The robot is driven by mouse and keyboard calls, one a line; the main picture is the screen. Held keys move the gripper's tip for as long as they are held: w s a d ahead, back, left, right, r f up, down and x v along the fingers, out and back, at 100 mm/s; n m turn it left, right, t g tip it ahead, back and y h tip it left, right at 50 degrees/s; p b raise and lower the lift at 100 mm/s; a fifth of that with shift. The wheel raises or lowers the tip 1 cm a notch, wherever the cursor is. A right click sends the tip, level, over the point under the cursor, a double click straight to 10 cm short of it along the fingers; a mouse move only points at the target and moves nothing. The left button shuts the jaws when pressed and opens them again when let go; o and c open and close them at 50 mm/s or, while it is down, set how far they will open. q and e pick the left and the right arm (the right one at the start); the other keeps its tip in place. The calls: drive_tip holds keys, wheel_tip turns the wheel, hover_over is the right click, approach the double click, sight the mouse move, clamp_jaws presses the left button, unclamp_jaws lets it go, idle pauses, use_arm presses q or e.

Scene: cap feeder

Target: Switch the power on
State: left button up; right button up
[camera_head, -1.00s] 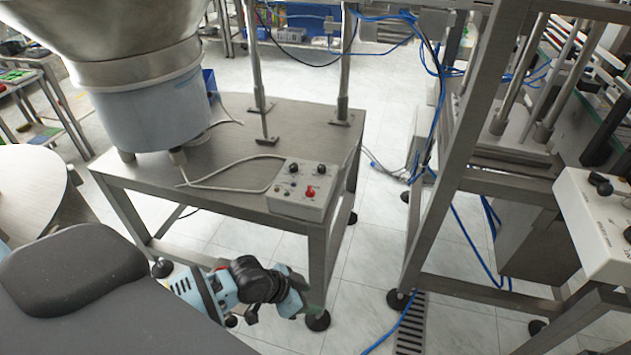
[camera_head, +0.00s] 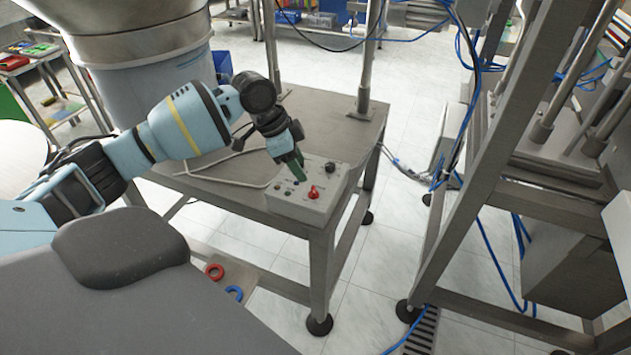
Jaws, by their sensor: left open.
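The control box (camera_head: 296,208) is a light grey sloped box on the front right corner of a metal table. Its top carries a red knob (camera_head: 313,192), a black knob (camera_head: 330,168) and several small dark controls. My left gripper (camera_head: 300,178) is open, with its greenish fingertips pointing down over the upper left part of the box's panel. They hide some of the controls there. I cannot tell whether the fingertips touch the panel. My right gripper is not in view.
The metal table (camera_head: 238,190) has a pale cable on it. A large feeder bowl (camera_head: 155,90) stands at its back left. A metal frame (camera_head: 470,190) with blue cables stands at the right. A red ring (camera_head: 214,271) and a blue ring (camera_head: 234,293) show low in front.

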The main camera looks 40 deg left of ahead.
sight(314, 189)
use_arm(q)
drive_tip(key=shift+b+x, duration=0.3)
drive_tip(key=shift+x, duration=3.55)
drive_tip(key=shift+s, duration=0.1)
drive_tip(key=shift+c, duration=0.3)
drive_tip(key=c, duration=0.9)
